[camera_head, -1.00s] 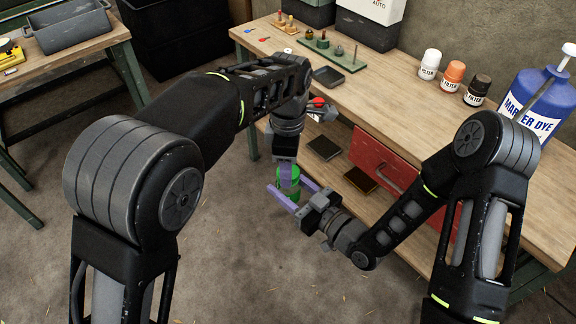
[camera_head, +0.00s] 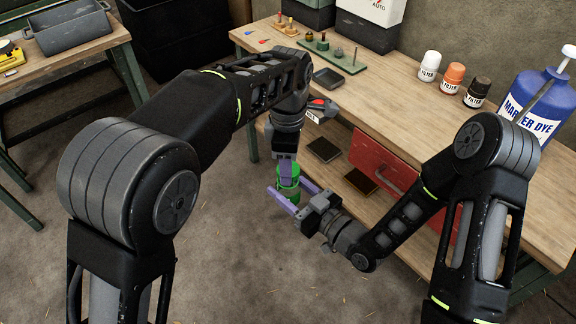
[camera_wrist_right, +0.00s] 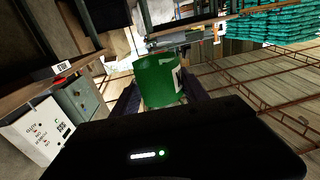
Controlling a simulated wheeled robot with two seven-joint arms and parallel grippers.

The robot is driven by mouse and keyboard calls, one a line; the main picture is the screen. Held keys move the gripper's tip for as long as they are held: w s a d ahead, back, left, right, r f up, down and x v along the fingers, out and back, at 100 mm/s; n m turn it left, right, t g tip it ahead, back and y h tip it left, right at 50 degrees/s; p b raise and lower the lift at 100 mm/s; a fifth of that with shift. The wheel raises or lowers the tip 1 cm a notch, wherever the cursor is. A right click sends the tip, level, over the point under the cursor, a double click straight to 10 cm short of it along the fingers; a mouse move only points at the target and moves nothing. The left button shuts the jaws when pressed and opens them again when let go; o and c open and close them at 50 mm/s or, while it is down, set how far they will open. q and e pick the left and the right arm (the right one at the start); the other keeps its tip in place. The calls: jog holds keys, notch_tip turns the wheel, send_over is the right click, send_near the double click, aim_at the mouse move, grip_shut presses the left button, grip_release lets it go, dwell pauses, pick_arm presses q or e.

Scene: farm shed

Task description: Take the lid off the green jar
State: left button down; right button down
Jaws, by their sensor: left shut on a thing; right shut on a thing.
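The green jar (camera_head: 289,190) is upright in front of the workbench, held in the air in the head view. My right gripper (camera_head: 283,197) is shut around its body from the right. My left gripper (camera_head: 286,168) comes down from above and is shut on the jar's green lid (camera_head: 289,172). I cannot tell whether there is a gap between lid and body. In the right wrist view the green jar (camera_wrist_right: 160,82) stands between the right gripper's fingers (camera_wrist_right: 160,100), with part of a white label at its right edge.
The workbench (camera_head: 400,110) runs along the right, with a red drawer (camera_head: 385,165) and a lower shelf close behind the jar. Filter bottles (camera_head: 453,77) and a blue marker dye jug (camera_head: 535,105) stand on it. Another table (camera_head: 75,58) is at left. The floor (camera_head: 240,260) below is clear.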

pick_arm(q)
jog(key=shift+r, duration=0.35)
jog(key=shift+r, duration=2)
